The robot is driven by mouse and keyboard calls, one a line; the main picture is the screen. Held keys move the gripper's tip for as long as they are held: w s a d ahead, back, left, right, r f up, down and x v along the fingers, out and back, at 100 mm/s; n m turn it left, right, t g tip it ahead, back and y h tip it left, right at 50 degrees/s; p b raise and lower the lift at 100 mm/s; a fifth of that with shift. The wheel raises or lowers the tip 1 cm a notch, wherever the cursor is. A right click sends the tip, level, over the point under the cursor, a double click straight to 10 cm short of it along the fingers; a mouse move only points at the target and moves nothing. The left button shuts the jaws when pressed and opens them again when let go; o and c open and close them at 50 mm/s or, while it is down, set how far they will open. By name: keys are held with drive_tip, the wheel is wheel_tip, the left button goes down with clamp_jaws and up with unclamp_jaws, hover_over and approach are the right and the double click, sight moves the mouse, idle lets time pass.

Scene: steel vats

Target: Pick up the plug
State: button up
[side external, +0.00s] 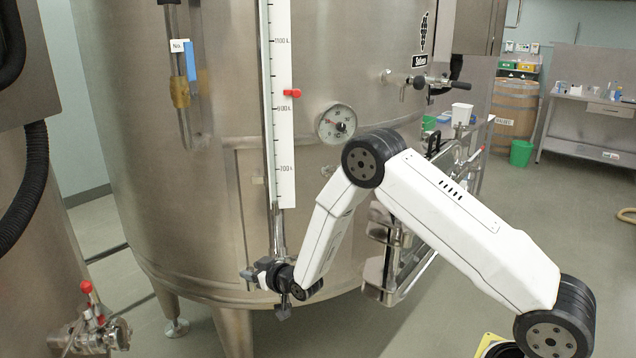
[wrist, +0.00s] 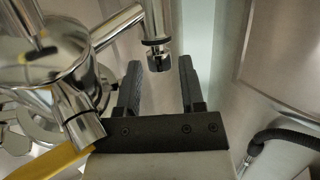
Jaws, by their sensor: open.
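The plug (wrist: 158,61) appears to be the small shiny metal cap with a dark ring above it, at the lower end of a vertical steel tube in the wrist view. My gripper (wrist: 160,76) is open, with one dark finger to the left of the plug and one to the right. The plug shows in the gap near the fingertips, and I see no contact with either finger. In the side external view my gripper (side external: 264,289) is at the foot of the vat's level gauge. The plug cannot be made out there.
The large steel vat (side external: 200,235) stands close behind my gripper, with a gauge scale (side external: 282,140) above it. Shiny pipes and a valve body (wrist: 40,65) crowd the left of the wrist view. A black hose (wrist: 285,137) is at the right.

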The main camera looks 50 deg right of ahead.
idle(0.3)
clamp_jaws()
drive_tip(key=shift+r, duration=0.2)
drive_tip(key=shift+r, duration=0.75)
drive_tip(key=s+r, duration=1.1)
drive_tip(key=s, duration=0.3)
drive_tip(key=shift+r, duration=0.1)
